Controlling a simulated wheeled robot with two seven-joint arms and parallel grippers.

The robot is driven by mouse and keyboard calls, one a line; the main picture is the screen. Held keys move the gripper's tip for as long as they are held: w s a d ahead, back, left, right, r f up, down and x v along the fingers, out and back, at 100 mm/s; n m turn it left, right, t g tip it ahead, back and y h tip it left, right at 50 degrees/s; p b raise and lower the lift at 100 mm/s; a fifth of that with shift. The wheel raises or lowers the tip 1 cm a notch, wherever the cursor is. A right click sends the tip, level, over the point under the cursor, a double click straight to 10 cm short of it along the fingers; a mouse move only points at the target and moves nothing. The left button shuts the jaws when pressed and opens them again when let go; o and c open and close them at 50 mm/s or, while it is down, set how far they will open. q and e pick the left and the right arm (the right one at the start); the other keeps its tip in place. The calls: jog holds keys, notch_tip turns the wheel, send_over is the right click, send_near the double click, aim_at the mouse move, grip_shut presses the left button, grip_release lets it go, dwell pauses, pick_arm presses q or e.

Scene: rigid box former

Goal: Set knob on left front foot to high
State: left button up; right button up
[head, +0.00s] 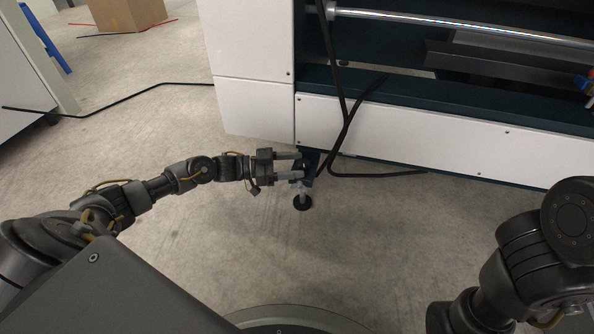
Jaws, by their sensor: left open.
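The left front foot (303,202) of the machine stands on the floor below its lower corner, with a round dark pad and a light threaded stem. A dark blue bracket (309,165) with a small dark part, which may be the knob, sits just above the stem. My left gripper (299,166) is open, its two grey fingers pointing right, one above the other, at the bracket. The fingers overlap the dark part in the picture; I cannot tell whether they touch it. The knob's setting is too small to read. My right gripper is out of view; only my right arm shows.
The white and dark machine (400,128) fills the upper right. Black cables (347,118) hang down its front and loop on the floor beside the foot. A cardboard box (127,14) stands far back left. Floor in front of the machine is clear.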

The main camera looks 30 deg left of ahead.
pick_arm(q)
jog(key=shift+w+d, duration=0.35)
jog(key=shift+d, duration=0.2)
